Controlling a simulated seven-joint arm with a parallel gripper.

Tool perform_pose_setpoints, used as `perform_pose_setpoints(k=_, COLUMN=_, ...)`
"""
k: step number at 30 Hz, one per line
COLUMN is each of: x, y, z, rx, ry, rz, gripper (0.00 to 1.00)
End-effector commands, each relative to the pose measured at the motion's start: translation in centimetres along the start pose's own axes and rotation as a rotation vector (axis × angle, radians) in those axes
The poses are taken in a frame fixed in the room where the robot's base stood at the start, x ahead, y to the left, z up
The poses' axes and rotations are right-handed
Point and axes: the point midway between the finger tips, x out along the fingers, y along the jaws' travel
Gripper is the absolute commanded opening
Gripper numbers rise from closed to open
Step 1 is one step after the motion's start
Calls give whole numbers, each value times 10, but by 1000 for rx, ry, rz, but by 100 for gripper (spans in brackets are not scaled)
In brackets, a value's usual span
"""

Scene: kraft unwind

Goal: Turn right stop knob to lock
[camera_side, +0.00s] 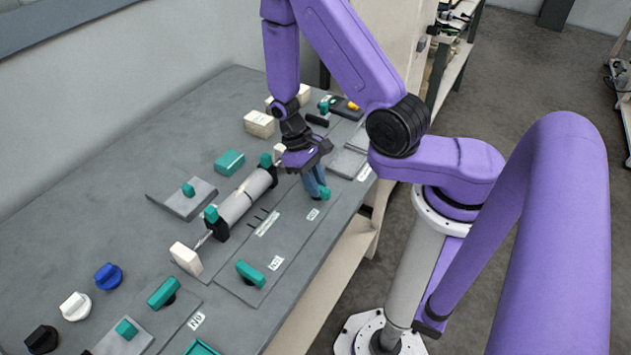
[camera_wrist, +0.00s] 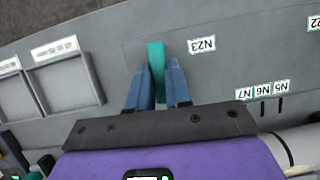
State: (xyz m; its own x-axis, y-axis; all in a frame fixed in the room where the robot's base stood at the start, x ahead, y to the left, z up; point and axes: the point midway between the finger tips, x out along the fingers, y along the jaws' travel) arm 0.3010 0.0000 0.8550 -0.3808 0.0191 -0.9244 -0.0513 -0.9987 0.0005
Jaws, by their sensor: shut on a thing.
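My gripper (camera_side: 322,188) is shut on a teal knob (camera_side: 325,194) at the right end of the panel along the table's front edge. In the wrist view, the blue fingers (camera_wrist: 157,85) stand on both sides of the knob's narrow teal bar (camera_wrist: 155,54), which runs lengthwise between them. A label reading N23 (camera_wrist: 202,45) lies on the panel to the right of this knob. The knob's base and any lock mark are hidden. A similar teal knob (camera_side: 250,273) sits farther left on the panel, beside its own label.
A grey roll (camera_side: 245,199) on a shaft lies behind the panel, with teal-topped black supports and a white block (camera_side: 186,258) near its left end. Blue (camera_side: 108,276), white (camera_side: 75,306) and black (camera_side: 41,340) knobs stand at lower left. Shallow grey trays (camera_wrist: 78,85) show in the wrist view.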

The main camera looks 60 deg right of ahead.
Motion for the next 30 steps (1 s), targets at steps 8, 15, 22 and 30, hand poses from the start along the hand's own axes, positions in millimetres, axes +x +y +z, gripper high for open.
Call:
perform_pose_setpoints(k=8, x=2, y=0, z=0, rx=1, ry=-2, rz=-1, gripper=45)
perform_pose_setpoints(k=15, x=-3, y=0, z=0, rx=1, ry=0, rz=0, gripper=45)
perform_pose_setpoints(k=22, x=-32, y=0, z=-1, rx=1, ry=5, rz=0, gripper=45)
perform_pose_setpoints(k=30, x=-81, y=1, z=-1, rx=1, ry=6, rz=0, gripper=45)
